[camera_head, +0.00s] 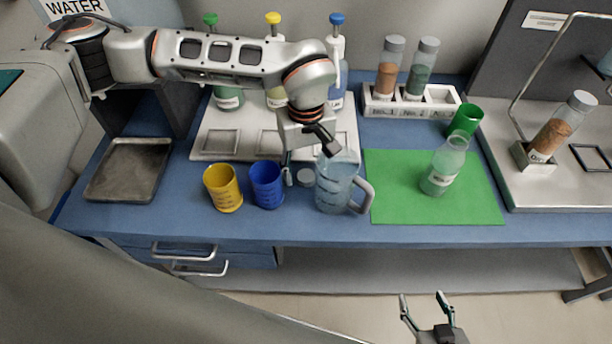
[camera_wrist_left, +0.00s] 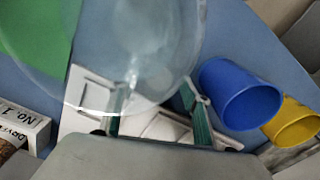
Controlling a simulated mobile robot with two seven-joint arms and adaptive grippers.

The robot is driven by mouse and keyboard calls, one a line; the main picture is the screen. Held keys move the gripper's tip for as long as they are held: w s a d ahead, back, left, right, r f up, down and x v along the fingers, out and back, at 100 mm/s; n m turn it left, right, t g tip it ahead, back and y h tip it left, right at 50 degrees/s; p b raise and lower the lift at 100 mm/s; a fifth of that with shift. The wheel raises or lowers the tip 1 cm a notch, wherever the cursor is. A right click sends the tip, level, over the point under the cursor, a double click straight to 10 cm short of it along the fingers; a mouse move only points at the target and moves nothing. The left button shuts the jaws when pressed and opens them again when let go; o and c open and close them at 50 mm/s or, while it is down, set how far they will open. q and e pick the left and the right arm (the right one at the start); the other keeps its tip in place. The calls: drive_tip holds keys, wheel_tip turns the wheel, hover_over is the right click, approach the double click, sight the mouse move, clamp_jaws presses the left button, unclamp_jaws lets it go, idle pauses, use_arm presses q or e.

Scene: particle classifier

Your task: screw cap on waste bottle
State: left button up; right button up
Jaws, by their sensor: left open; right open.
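A translucent bottle with pale green contents and a white label (camera_head: 442,168), apparently the waste bottle, stands on the green mat (camera_head: 395,207). Its label is too small to read. A small grey round cap (camera_head: 306,177) lies on the blue table just left of the clear jug (camera_head: 334,190). My left gripper (camera_head: 303,168) is open and low above the cap, beside the jug. In the left wrist view, its open fingers (camera_wrist_left: 157,100) show, one partly seen through the clear jug (camera_wrist_left: 120,45). My right gripper (camera_head: 427,304) is open and empty in front of the table, above the floor.
Yellow (camera_head: 223,190) and blue (camera_head: 266,186) cups stand left of the cap. A white rack (camera_head: 410,103) with vials and a green cup (camera_head: 465,120) stand behind the mat. A metal tray (camera_head: 128,170) lies at left. Capped bottles stand on a white holder (camera_head: 205,145).

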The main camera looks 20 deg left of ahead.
sight(306, 176)
use_arm(q)
drive_tip(key=shift+f, duration=0.35)
drive_tip(key=c, duration=0.8)
drive_tip(key=shift+r, duration=0.15)
wheel_tip(306, 176, up, 20)
drive_tip(key=shift+f+p, duration=0.1)
drive_tip(key=shift+p, duration=0.35)
